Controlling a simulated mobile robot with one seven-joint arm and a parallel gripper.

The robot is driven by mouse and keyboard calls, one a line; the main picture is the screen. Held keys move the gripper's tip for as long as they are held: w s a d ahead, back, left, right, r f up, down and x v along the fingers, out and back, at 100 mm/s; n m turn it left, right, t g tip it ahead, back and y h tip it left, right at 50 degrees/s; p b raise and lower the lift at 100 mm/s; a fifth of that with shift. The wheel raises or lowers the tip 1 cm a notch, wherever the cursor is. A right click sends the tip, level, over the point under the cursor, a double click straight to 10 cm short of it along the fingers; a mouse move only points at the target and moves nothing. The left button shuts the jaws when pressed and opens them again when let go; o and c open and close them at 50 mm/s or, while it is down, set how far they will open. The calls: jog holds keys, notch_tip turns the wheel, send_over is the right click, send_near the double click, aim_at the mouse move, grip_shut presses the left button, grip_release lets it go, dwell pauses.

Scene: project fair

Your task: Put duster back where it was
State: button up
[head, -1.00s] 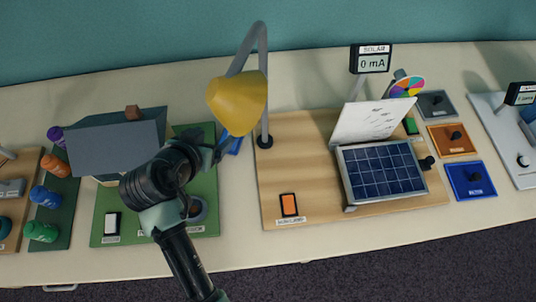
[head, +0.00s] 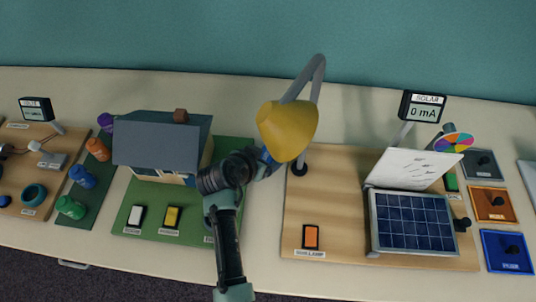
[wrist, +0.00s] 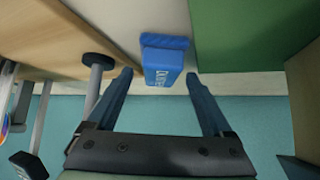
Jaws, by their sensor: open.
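The duster is a small blue block (wrist: 163,62) with pale lettering and a wider, darker blue strip at one end. In the wrist view it is on the cream table between the wooden solar board and the green house board. My gripper (wrist: 160,76) is open, with one finger on each side of the duster's lettered end. I see no finger closed against it. In the head view my gripper (head: 267,160) is beside the yellow lamp shade, over the gap between the two boards. There the duster is mostly hidden, and I cannot tell it from my fingers.
The yellow lamp (head: 288,130) hangs close to my gripper, its grey post (wrist: 95,85) near one finger. The solar panel (head: 412,222) is to the right. The model house (head: 160,145) on its green board (head: 130,225) is to the left. Bare table shows along the front.

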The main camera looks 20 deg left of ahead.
aim_at(266, 155)
jog(key=shift+x, duration=1.6)
jog(key=shift+c, duration=0.2)
jog(key=c, duration=1.2)
